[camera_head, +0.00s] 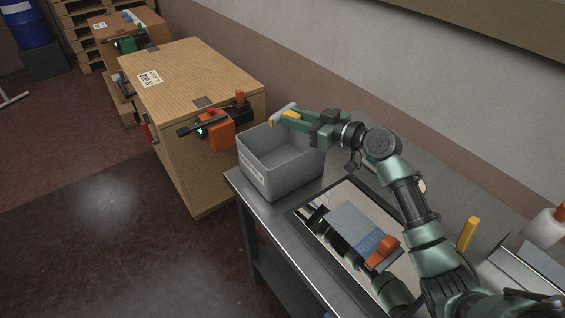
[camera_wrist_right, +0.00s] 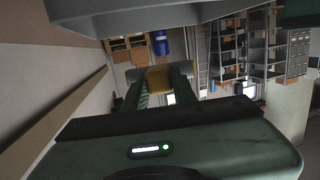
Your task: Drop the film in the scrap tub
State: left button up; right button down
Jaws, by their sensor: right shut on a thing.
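The grey scrap tub (camera_head: 270,185) stands on the far left end of the metal bench, open at the top. In the right wrist view the pale piece (camera_wrist_right: 133,75) shows at the tips of my right gripper (camera_wrist_right: 158,78). The inside of the tub looks empty where I can see it.
A wooden crate (camera_head: 190,75) with an orange tool (camera_head: 215,132) stands left of the bench. A dark-framed panel (camera_head: 300,212) on the bench has a grey lettered box (camera_head: 355,224) and an orange piece (camera_head: 383,252) over it. A yellow post (camera_head: 468,233) stands at right. The wall is close behind.

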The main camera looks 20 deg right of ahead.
jog(key=shift+f, duration=0.4)
jog(key=c, duration=1.1)
grip_release()
jog(key=shift+o, duration=0.2)
jog(key=b+v, duration=0.2)
jog(key=v, duration=0.5)
jog(key=shift+s+d, duration=0.2)
jog(key=shift+s, duration=0.1)
